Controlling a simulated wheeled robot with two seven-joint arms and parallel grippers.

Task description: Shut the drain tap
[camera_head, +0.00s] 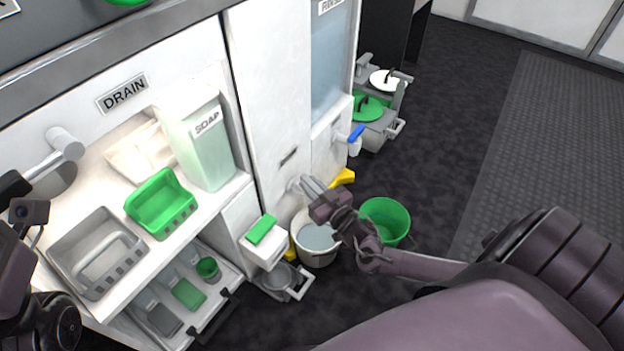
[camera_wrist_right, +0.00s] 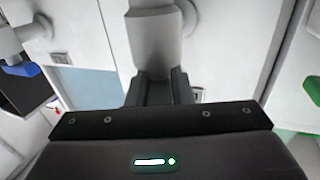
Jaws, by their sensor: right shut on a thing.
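A grey tap (camera_head: 310,187) sticks out from the white cabinet front above a white bucket (camera_head: 318,258). My right gripper (camera_head: 327,205) is shut on the tap's grey outer end. In the right wrist view, the grey tap (camera_wrist_right: 155,40) reaches down between the fingers of my right gripper (camera_wrist_right: 160,92), with its narrower end between them. The fingers partly hide that end. I cannot tell whether the tap is open or shut. The white bucket holds greyish liquid. Part of my left arm shows at the left edge, its fingers not clear.
A green bucket (camera_head: 385,221) stands on the dark floor right of the white one. A second tap with a blue lever (camera_head: 356,133) is farther back. A soap container (camera_head: 202,140), green basket (camera_head: 161,203) and grey basket (camera_head: 96,252) are at left. Open floor lies to the right.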

